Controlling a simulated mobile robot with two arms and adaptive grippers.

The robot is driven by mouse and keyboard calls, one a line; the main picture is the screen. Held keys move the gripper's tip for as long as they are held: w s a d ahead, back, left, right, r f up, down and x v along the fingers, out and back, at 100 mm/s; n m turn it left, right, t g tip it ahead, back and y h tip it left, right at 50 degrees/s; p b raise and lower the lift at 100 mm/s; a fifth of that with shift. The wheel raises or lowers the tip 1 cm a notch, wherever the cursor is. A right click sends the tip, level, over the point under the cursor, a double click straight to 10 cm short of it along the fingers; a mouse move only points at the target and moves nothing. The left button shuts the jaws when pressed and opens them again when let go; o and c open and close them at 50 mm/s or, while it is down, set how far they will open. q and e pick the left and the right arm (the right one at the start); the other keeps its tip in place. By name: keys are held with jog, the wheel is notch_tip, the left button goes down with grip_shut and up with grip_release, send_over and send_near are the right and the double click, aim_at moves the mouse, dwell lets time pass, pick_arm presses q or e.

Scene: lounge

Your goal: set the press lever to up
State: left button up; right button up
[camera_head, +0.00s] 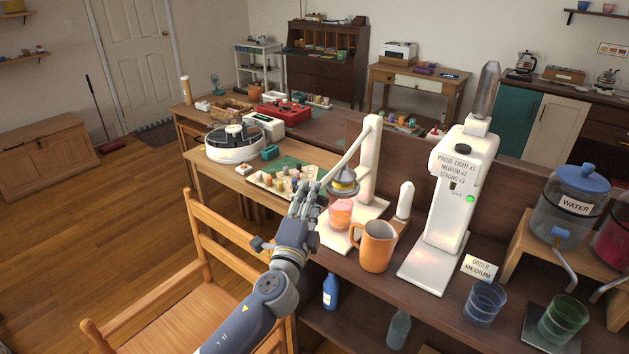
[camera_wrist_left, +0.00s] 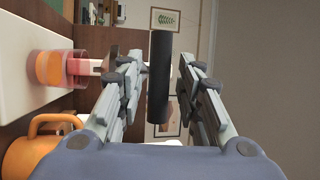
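The white press (camera_head: 370,160) stands on the dark counter. Its pale lever (camera_head: 347,152) slopes down and left from near the column's top; the lower end is hidden behind my gripper. My left gripper (camera_head: 306,194) is at the lever's lower end. In the left wrist view, a black cylindrical handle (camera_wrist_left: 160,75) lies between the fingers of my left gripper (camera_wrist_left: 159,88). The fingers are apart, with visible gaps beside the handle. My right gripper is not in view.
An orange mug (camera_head: 374,246) stands right of the press, near my left gripper. A white dispenser (camera_head: 445,200) and an order card reading MEDIUM (camera_head: 479,268) are further right. A wooden chair (camera_head: 215,245) is in front on the left. A board with small pieces (camera_head: 270,183) lies behind.

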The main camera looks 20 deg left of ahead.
aim_at(336, 170)
pick_arm(q)
jog(key=shift+w+a+r, duration=0.1)
jog(key=shift+w+r, duration=0.15)
jog(key=shift+w, duration=1.1)
jog(key=shift+w+a+r, duration=0.1)
jog(key=shift+w+r, duration=0.1)
jog(key=shift+w, duration=1.1)
grip_shut()
